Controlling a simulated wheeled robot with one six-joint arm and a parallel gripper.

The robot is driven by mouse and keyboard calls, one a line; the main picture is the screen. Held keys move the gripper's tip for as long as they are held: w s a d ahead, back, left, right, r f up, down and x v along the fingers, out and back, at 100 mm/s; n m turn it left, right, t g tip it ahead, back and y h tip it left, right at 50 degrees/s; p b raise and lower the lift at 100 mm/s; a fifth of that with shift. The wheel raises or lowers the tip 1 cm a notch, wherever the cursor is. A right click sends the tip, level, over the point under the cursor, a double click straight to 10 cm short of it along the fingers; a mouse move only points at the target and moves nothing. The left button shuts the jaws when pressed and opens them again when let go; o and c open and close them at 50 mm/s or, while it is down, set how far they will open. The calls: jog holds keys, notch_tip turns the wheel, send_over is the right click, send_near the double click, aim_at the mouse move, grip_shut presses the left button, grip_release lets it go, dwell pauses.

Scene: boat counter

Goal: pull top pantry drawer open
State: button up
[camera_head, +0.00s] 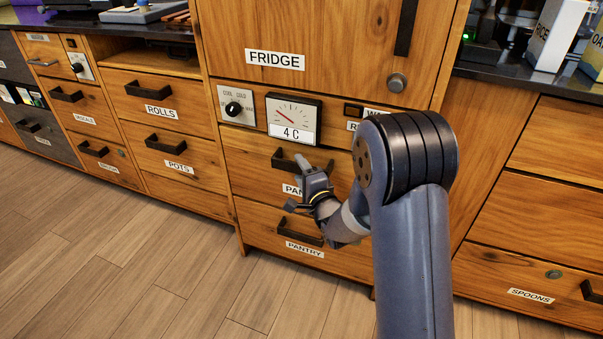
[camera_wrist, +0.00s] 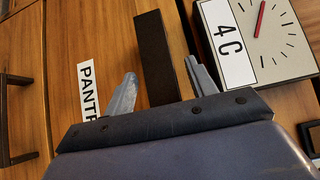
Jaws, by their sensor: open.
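The top pantry drawer (camera_head: 247,170) is a wooden front below the fridge dial, flush with the cabinet. Its dark bar handle (camera_head: 284,160) is partly behind my gripper, and its label (camera_head: 291,190) is partly covered. My gripper (camera_head: 302,187) is open in front of this drawer. In the wrist view the handle (camera_wrist: 158,50) runs between the two spread fingers of my gripper (camera_wrist: 160,88), with the PANTRY label (camera_wrist: 87,90) beside the left finger. I cannot tell whether the fingers touch the handle.
A second pantry drawer (camera_head: 262,229) with its own handle sits below, shut. Above are a dial gauge (camera_head: 294,118) reading 4 C, a knob (camera_head: 234,108) and the fridge door (camera_head: 320,35). Other shut drawers flank it. The wooden floor (camera_head: 150,270) in front is clear.

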grip_shut()
dwell(0.6)
